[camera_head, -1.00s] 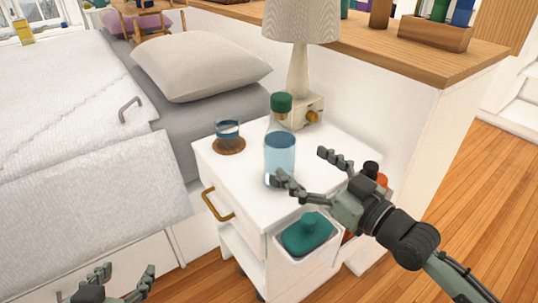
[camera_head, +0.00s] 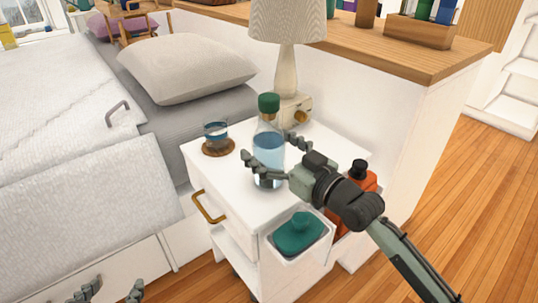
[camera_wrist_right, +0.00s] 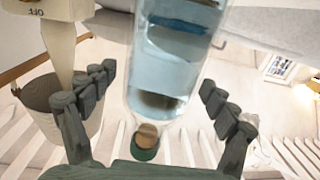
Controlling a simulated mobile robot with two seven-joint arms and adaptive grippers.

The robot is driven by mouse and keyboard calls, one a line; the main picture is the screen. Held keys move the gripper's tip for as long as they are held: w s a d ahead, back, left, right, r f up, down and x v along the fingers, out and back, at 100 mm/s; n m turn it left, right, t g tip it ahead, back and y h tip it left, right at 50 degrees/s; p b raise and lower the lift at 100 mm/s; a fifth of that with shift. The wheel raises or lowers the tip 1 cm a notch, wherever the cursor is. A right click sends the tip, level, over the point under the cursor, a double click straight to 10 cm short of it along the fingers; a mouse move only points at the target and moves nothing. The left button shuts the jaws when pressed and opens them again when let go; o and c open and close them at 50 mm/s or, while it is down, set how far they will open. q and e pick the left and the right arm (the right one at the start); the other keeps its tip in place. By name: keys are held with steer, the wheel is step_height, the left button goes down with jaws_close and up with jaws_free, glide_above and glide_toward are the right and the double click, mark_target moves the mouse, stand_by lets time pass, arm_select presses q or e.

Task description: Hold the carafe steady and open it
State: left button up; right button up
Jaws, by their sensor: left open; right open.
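The carafe (camera_head: 268,150) is clear glass with bluish liquid and a green cap (camera_head: 268,103). It stands upright on the white bedside table (camera_head: 222,177). My right gripper (camera_head: 273,154) is open, with one finger on each side of the carafe body. In the right wrist view, which is upside down, the carafe (camera_wrist_right: 165,72) lies between the spread fingers of my right gripper (camera_wrist_right: 158,84), with visible gaps beside it. The green cap (camera_wrist_right: 145,154) shows low there. My left gripper (camera_head: 116,289) is open and empty at the bottom left edge, away from the carafe.
A glass (camera_head: 215,133) on a brown coaster (camera_head: 219,148) stands left of the carafe. A lamp (camera_head: 287,72) stands close behind it. A side bin holds a teal item (camera_head: 298,232); an orange bottle (camera_head: 362,182) is right of it. The bed (camera_head: 70,180) is left.

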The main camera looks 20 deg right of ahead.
steer(key=c, duration=1.9)
steer(key=shift+r, duration=0.2)
